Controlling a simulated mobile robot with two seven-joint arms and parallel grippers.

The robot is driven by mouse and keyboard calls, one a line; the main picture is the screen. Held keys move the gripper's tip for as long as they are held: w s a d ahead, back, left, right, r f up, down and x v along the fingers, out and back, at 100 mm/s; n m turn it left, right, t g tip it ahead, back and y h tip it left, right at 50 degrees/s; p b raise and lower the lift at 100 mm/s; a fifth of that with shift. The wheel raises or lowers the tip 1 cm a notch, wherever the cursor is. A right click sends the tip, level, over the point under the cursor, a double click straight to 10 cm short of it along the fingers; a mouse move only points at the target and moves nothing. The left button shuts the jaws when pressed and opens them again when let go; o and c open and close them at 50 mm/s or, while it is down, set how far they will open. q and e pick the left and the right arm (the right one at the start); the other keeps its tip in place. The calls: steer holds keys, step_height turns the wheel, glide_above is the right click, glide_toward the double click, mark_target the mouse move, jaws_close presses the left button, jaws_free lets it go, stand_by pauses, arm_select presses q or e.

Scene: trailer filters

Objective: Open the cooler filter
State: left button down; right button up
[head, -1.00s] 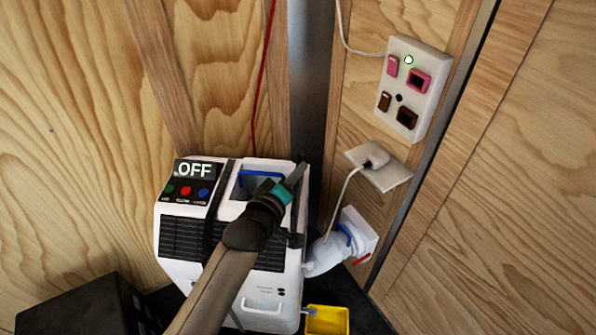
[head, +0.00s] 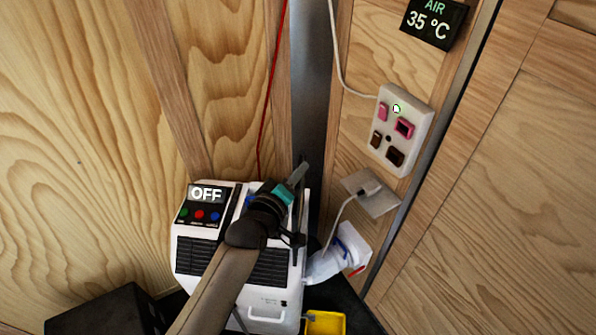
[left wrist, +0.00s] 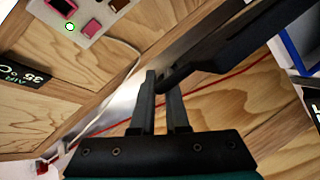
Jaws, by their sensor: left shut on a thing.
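The cooler (head: 200,290) is a white box with dark grilles and an OFF display (head: 207,193) above coloured buttons. My left gripper (head: 301,170) is over its top right edge and hides part of the top, including most of a blue-edged recess. In the left wrist view the fingers (left wrist: 161,82) are shut on the end of a dark bar (left wrist: 225,45), which runs to the upper right. Whether this bar is the filter's cover or handle, I cannot tell. A white upright panel edge (head: 304,215) shows at the cooler's right side. My right gripper is not in view.
A switch box (head: 400,130) and a plugged socket (head: 370,192) are on the wooden wall at right. A yellow container (head: 325,322) and a black box (head: 105,310) are low in front.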

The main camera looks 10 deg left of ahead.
arm_select(q)
steer(key=shift+r+p, duration=0.3)
steer(key=shift+r, duration=0.25)
steer(key=shift+w+r, duration=0.1)
steer(key=shift+r, duration=0.05)
steer(key=c, duration=1.2)
jaws_free()
steer(key=shift+s+a, duration=0.2)
steer(key=shift+s, duration=0.5)
steer(key=p+v, duration=0.2)
steer(key=v, duration=1.2)
steer(key=shift+w, duration=0.1)
